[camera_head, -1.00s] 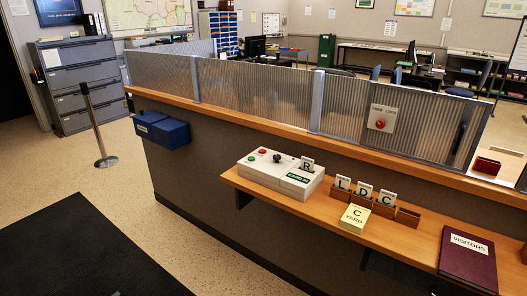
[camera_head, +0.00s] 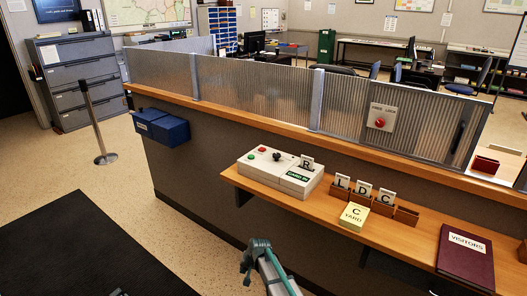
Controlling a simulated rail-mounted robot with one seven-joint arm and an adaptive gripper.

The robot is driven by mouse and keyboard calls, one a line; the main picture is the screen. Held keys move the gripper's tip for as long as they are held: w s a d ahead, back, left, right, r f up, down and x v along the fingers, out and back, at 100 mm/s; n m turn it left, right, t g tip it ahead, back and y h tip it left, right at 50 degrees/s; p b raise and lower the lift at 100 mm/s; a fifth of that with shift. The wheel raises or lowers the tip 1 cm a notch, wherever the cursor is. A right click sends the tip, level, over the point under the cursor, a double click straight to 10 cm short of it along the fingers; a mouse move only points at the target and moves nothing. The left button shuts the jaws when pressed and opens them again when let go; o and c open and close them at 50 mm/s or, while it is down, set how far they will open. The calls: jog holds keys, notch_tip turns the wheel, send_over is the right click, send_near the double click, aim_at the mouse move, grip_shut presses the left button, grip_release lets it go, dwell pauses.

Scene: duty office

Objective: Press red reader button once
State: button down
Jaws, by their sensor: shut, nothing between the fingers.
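The card reader (camera_head: 268,174) is a pale box on the wooden shelf, with a green label on its front. Its small red button (camera_head: 262,150) is at the back left of the top. A green button (camera_head: 250,156) and a black knob (camera_head: 276,156) sit near it. A card marked R (camera_head: 307,164) stands in the reader's right part. My gripper (camera_head: 250,258) shows at the bottom centre, in front of and below the shelf, well apart from the reader. It is shut and empty; its fingertips are small and hard to make out.
A card rack (camera_head: 404,215) with cards L, D and C, a yellow block (camera_head: 354,216) and a visitors book (camera_head: 466,256) lie right of the reader. A ribbed screen (camera_head: 255,92) stands behind, with a red lock knob (camera_head: 380,123). Floor at left is mostly clear.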

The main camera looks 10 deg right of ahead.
jog(key=w+a+r+t+y, duration=0.15)
jog(key=w+a+r, duration=0.25)
jog(key=w+r, duration=0.5)
jog(key=w+a+r+m+t+p, duration=0.15)
jog(key=w+a+r, duration=0.25)
jog(key=w+r, duration=0.55)
jog(key=w+a+r+t+y, duration=0.1)
jog(key=w+a+r+t, duration=0.4)
jog(key=r, duration=0.8)
notch_tip(320, 180, up, 21)
jog(key=g+h+p, duration=0.2)
jog(key=g+p, duration=0.1)
jog(key=p, duration=0.8)
send_over(263, 149)
jog(key=shift+f+m, duration=0.15)
jog(key=shift+m, duration=0.2)
jog(key=shift+s+f, duration=0.1)
jog(key=shift+f, duration=0.05)
jog(key=shift+f+b, duration=1.65)
jog(key=shift+f, duration=2.6)
jog(key=shift+f, duration=0.15)
jog(key=shift+f+b, duration=0.3)
jog(key=shift+b, duration=0.05)
